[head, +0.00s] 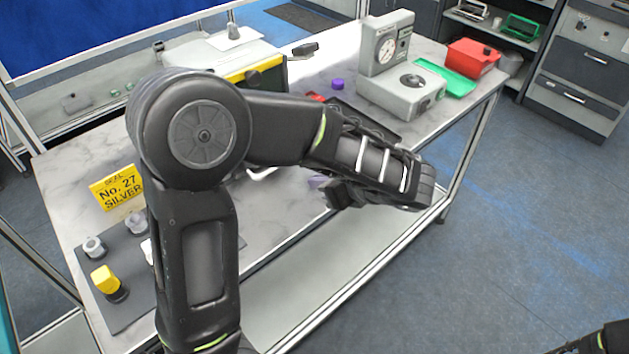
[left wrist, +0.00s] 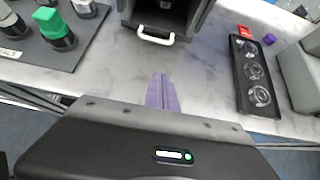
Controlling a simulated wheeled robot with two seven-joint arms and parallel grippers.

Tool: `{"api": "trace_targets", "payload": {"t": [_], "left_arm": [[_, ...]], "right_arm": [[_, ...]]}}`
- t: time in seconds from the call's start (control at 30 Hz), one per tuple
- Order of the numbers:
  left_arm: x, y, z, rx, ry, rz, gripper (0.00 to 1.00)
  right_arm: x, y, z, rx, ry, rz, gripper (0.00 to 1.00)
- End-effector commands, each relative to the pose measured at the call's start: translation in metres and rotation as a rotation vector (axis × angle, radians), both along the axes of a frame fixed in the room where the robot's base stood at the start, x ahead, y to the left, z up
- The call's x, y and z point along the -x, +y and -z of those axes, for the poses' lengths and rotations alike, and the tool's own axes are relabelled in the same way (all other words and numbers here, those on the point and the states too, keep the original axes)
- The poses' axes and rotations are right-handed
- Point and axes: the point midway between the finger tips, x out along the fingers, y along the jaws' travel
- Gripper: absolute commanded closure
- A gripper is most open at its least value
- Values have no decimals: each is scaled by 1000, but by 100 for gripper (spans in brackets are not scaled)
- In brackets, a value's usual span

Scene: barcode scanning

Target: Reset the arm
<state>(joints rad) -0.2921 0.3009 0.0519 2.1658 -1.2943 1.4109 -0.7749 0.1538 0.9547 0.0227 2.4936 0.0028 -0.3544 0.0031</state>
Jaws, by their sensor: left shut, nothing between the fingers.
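My left arm comes in from the left in the head view and bends across the table (head: 290,215). Its gripper (head: 318,182) is mostly hidden behind the forearm and wrist. In the left wrist view the two purple fingers of my left gripper (left wrist: 162,92) are together, with nothing between them. They are over the front part of the marble tabletop, in front of a dark box with a white handle (left wrist: 155,38). In the head view a small part of my right arm shows at the bottom right corner; its gripper is not visible.
A yellow sign (head: 117,188) reading No. 27 SILVER stands at the left. A grey dial device (head: 400,90), a green tray (head: 447,80) and a red box (head: 472,58) are at the right. A black tray (left wrist: 256,102) holds round items.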

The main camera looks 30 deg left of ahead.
Motion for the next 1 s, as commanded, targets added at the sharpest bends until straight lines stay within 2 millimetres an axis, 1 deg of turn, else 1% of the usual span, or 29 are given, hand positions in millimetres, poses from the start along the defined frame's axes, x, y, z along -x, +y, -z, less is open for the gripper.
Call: {"api": "trace_targets", "payload": {"t": [0.47,0.57,0.67,0.77,0.8,0.87,0.9,0.97,1.0], "left_arm": [[0,0,0,3,-8,-5,100],[-6,-8,8,57,-48,-8,100],[-9,-31,31,200,-92,-28,100],[-4,-72,67,425,-125,-87,100],[2,-92,85,525,-129,-125,100],[13,-125,113,686,-129,-212,100],[23,-148,133,799,-127,-296,100],[40,-185,162,973,-125,-463,100],[49,-207,179,1079,-132,-597,100]], "right_arm": [[0,0,0,0,0,0,100],[0,0,0,0,0,0,100],[0,0,0,0,0,0,100],[0,0,0,0,0,0,100],[0,0,0,0,0,0,100],[0,0,0,0,0,0,100],[0,0,0,0,0,0,100],[0,0,0,0,0,0,100],[0,0,0,0,0,0,100]]}}
